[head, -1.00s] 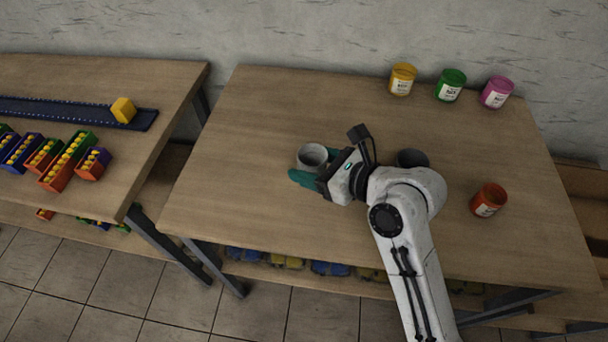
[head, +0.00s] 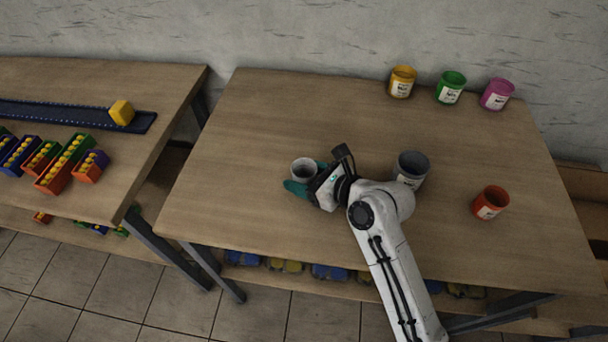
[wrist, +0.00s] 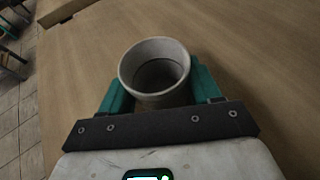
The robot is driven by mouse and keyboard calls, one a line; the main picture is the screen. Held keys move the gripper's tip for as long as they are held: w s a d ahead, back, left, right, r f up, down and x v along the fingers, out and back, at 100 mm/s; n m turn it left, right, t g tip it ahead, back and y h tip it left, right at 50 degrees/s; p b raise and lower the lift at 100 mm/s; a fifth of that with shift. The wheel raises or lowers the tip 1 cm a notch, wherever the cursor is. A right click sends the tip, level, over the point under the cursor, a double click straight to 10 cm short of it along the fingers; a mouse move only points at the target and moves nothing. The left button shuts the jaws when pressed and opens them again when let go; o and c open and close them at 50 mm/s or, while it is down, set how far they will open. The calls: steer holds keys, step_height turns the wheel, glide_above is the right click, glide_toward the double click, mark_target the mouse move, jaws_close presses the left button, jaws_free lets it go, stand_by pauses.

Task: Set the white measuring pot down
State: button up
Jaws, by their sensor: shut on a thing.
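The white measuring pot (head: 304,168) is a small, pale, open-topped cup at the left middle of the wooden table (head: 250,130). My gripper (head: 299,184), with teal fingers, is shut on it, one finger on either side. In the wrist view the pot (wrist: 154,68) stands upright between the teal fingers of my gripper (wrist: 160,92), and its inside looks empty. The pot is at or close to the table top; I cannot tell whether its base touches, as the lower part is hidden by the gripper.
A grey pot (head: 411,168) stands right of my gripper, partly behind my arm. A red-orange paint can (head: 490,202) is farther right. Yellow (head: 402,82), green (head: 451,88) and pink (head: 497,94) cans line the back edge. The table around the white pot is clear.

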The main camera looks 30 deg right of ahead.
steer(key=shift+f, duration=0.1)
steer(key=o, duration=1.1)
steer(key=v, duration=1.2)
steer(key=shift+d, duration=0.1)
